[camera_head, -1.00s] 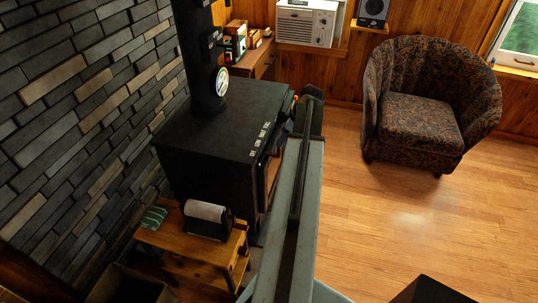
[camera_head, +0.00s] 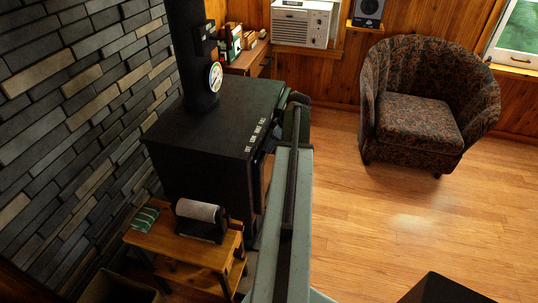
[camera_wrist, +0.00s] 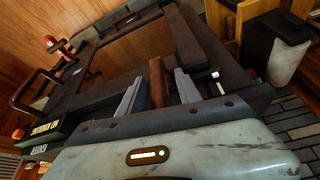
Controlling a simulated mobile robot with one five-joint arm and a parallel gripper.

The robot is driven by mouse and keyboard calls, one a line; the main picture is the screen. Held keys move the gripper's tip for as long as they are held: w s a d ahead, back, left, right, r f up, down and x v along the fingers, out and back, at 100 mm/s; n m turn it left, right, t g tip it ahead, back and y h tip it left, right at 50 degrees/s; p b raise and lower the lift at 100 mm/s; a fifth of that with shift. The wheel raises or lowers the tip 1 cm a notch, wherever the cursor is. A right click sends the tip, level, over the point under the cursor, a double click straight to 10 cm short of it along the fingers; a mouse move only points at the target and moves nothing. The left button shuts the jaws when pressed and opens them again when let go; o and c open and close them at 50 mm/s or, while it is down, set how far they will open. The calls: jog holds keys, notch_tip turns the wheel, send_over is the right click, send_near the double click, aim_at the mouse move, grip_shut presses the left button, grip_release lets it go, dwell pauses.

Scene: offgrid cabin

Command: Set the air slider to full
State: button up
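The black stove (camera_head: 215,140) stands left of centre in the head view, with white lettering (camera_head: 258,133) along its top edge. In the wrist view its dark front and door glass (camera_wrist: 130,58) show at a steep tilt. My gripper (camera_wrist: 159,80) is open, its two grey fingers pointing at the stove front. A brown upright bar (camera_wrist: 157,84) shows between the fingers, with gaps on both sides; I cannot tell whether it is the air slider's knob. In the head view my arm hides the stove's front and the fingers.
A wooden stool (camera_head: 182,248) with a paper roll (camera_head: 199,210) stands beside the stove's near side. A dark looped handle (camera_wrist: 38,88) projects at left in the wrist view. The patterned armchair (camera_head: 425,105) stands right, with clear wooden floor (camera_head: 400,225) before it.

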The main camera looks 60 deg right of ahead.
grip_shut()
jog(key=shift+w+d, duration=0.25)
jog(key=shift+d, duration=0.7)
jog(key=shift+w+d, duration=0.2)
jog(key=shift+d, duration=0.3)
jog(key=shift+w+d, duration=0.15)
jog(key=shift+d, duration=0.3)
jog(key=shift+w+d, duration=0.15)
jog(key=shift+d, duration=0.35)
jog(key=shift+w+d, duration=0.15)
jog(key=shift+d, duration=0.45)
jog(key=shift+w+d, duration=0.3)
jog(key=shift+d, duration=0.65)
